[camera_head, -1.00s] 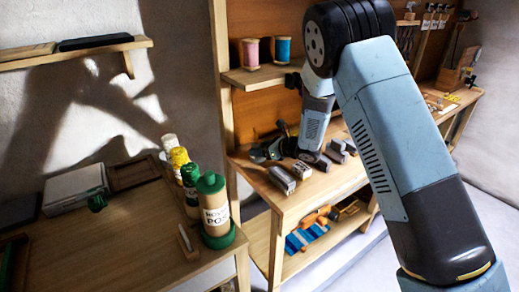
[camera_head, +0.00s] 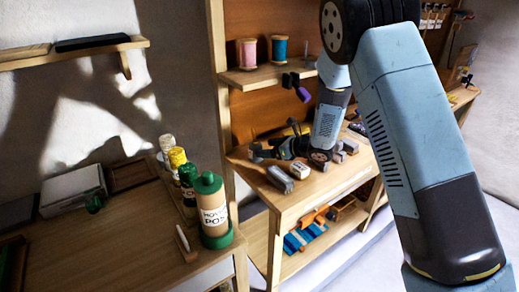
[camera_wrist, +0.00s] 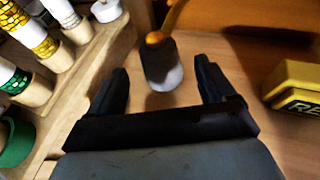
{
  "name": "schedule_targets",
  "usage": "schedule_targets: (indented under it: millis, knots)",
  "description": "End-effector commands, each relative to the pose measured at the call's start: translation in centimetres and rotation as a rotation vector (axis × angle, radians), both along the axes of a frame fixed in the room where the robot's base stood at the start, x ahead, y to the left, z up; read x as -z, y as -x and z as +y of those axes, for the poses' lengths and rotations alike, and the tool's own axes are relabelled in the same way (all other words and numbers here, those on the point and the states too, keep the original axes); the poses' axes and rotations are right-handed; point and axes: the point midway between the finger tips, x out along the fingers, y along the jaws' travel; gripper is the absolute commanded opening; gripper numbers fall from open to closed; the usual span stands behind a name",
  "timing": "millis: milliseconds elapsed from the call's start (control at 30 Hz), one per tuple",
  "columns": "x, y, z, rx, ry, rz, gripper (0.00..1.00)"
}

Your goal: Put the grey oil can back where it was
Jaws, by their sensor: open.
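In the wrist view a grey oil can (camera_wrist: 162,70) with an orange collar and a yellow spout stands on the wooden bench top. My gripper (camera_wrist: 161,76) is open, with one dark finger on each side of the can and a visible gap to both. In the head view my gripper (camera_head: 258,151) is low over the left end of the workbench (camera_head: 290,203). I cannot make out the can there.
A yellow box (camera_wrist: 293,90) lies right of the can. Several capped bottles (camera_wrist: 38,42) stand at the left behind a wooden edge. Grey blocks (camera_head: 279,179) lie near the bench front. A shelf with thread spools (camera_head: 279,48) is above; a purple item (camera_head: 302,94) hangs below it.

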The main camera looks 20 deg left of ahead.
Motion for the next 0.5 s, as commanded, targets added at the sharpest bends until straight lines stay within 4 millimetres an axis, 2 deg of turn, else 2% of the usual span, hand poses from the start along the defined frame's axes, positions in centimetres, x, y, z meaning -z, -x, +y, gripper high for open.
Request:
schedule_targets:
  millis: [100, 233, 500]
  knots:
    - [-0.9, 0.6, -2.2, 0.003, -0.001, 0.0, 0.83]
    - [-1.7, 1.2, -4.0, 0.003, -0.001, 0.0, 0.83]
    - [-2.4, 1.9, -6.0, 0.001, 0.0, 0.0, 0.83]
